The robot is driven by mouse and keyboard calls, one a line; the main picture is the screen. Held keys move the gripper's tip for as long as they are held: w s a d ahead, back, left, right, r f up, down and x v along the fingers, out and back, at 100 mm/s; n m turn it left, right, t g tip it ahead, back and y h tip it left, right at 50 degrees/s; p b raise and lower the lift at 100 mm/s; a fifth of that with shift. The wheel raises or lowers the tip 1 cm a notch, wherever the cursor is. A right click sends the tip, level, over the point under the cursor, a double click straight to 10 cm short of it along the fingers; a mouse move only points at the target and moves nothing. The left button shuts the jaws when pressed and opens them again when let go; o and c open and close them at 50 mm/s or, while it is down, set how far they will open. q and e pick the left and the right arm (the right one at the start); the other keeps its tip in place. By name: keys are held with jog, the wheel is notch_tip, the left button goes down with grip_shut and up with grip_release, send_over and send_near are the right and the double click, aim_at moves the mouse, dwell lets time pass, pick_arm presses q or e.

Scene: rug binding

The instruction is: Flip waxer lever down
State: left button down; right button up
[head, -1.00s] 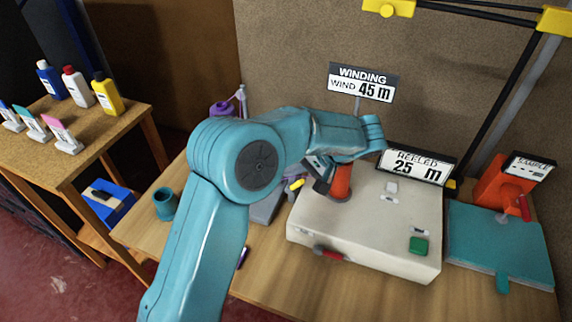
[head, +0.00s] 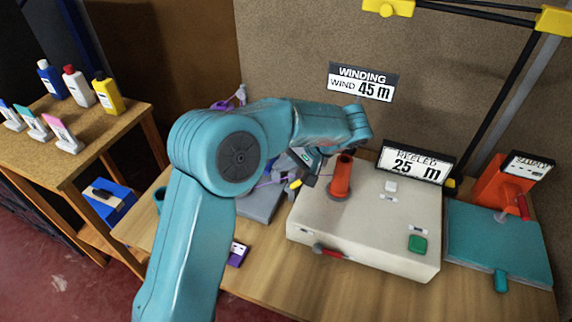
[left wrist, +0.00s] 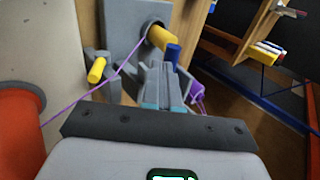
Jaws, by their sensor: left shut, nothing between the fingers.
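The waxer appears to be the grey device with an upright plate (left wrist: 125,28) in the left wrist view. A thick yellow cylinder (left wrist: 159,38) sticks out of its round hub, with a blue piece (left wrist: 173,53) just ahead of the fingertips. A smaller grey arm with a yellow tip (left wrist: 96,70) stands to the left; I cannot tell which part is the lever. A yellow tip also shows in the head view (head: 296,184). My left gripper (left wrist: 164,82) is shut and empty, close in front of these parts; contact is unclear. It also shows in the head view (head: 312,168), partly hidden. My right gripper is out of view.
An orange-red cylinder (head: 342,177) stands on the cream winder box (head: 362,225), just right of my gripper. A purple yarn (left wrist: 75,108) crosses the wrist view toward the hub. A teal plate (head: 497,245) lies at right. The bench front (head: 285,280) is mostly clear.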

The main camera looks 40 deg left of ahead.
pick_arm(q)
jog(key=shift+a, duration=0.15)
jog(key=s+a+t+h+p, duration=0.25)
jog(key=a+h+p, duration=0.25)
jog(key=a+h, duration=0.5)
jog(key=s+a+f+t+h+b, duration=0.1)
jog(key=a+f+h, duration=0.4)
jog(key=h, duration=0.2)
jog(key=shift+s+a+f+h+b, duration=0.2)
jog(key=shift+f+h+b, duration=0.1)
jog(key=shift+h, duration=0.1)
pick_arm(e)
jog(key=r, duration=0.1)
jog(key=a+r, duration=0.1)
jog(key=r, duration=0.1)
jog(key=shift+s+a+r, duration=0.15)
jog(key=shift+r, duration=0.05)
pick_arm(q)
jog(key=shift+a+f+t, duration=0.1)
jog(key=shift+a+t, duration=0.05)
jog(key=shift+t, duration=0.1)
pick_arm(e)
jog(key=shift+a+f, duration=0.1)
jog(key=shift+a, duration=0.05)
